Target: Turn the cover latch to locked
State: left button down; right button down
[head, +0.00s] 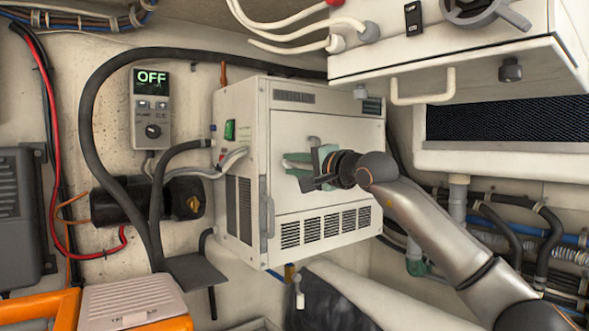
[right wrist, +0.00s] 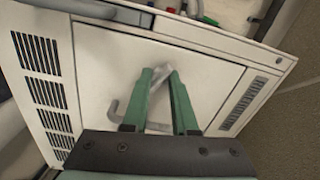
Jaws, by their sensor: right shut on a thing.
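The white cabinet cover (head: 340,118) is closed on the cabinet in the middle of the head view. The grey cover latch (head: 313,143) is on this cover, partly hidden by my right gripper. My right gripper (head: 289,165) reaches in from the right with its green fingers at the latch. In the right wrist view, the fingertips (right wrist: 168,73) come together on the grey latch (right wrist: 142,88); its hooked end sticks out left of the fingers. I cannot tell the latch's locked position from these frames. My left gripper is not in view.
A control panel (head: 151,108) reading OFF is on the wall left of the cabinet. A white box (head: 455,65) with a handle overhangs at upper right. Black hoses (head: 88,130) loop at left. An orange-edged case (head: 135,302) is at lower left.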

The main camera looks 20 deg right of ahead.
jog(key=m+b, duration=0.1)
jog(key=m, duration=0.5)
jog(key=shift+m+b, duration=0.3)
jog(key=shift+b, duration=0.05)
jog(key=m+b, duration=0.1)
jog(key=m, duration=0.5)
dwell(0.4)
jog(key=c, duration=0.7)
grip_release()
jog(key=shift+b, duration=0.3)
